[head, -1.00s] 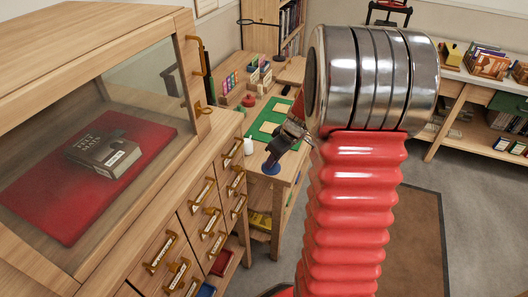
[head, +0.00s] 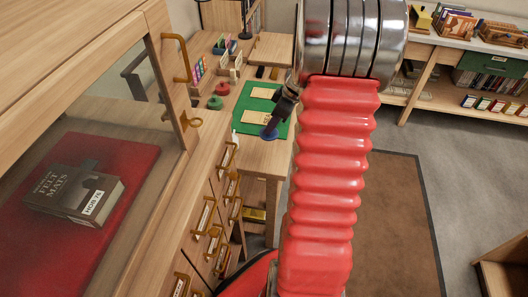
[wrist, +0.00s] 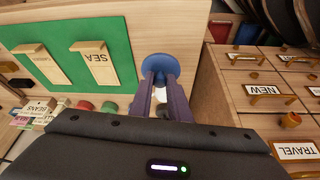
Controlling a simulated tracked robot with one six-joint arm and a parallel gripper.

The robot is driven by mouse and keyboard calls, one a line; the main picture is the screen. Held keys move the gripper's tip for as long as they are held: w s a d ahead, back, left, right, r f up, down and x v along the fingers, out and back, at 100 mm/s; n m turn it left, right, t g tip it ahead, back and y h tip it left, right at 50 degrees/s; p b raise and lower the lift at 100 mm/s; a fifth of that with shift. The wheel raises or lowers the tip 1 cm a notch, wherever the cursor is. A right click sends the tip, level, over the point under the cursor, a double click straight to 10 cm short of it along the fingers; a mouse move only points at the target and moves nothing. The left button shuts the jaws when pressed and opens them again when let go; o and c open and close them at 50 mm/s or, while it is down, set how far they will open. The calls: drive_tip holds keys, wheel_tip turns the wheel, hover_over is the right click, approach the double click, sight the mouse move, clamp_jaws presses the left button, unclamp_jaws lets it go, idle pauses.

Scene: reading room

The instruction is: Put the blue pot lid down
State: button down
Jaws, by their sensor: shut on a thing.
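The blue pot lid (head: 267,135) is a small round disc held at the tips of my gripper (head: 274,126). In the head view it appears against the near edge of the green mat on the desk; its height above the desk is hard to tell. In the wrist view the blue lid (wrist: 160,64) sits between the purple fingers of my gripper (wrist: 160,82), which are shut on it. Bare wood shows around the lid there. The fingers hide part of its underside.
The desk (head: 262,158) carries a green mat (head: 248,103) with wooden labels, and red and green round pieces stand left of it. A drawer cabinet (head: 206,205) with brass handles stands close on the left. A brown rug (head: 393,220) lies on open floor at right.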

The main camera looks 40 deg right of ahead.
sight(273, 134)
drive_tip(key=shift+w+a+f, duration=0.15)
drive_tip(key=shift+f, duration=3)
drive_tip(key=shift+a+f, duration=0.1)
drive_tip(key=shift+f, duration=1.75)
drive_tip(key=c, duration=1.7)
unclamp_jaws()
drive_tip(key=shift+f, duration=0.1)
drive_tip(key=shift+o, duration=0.2)
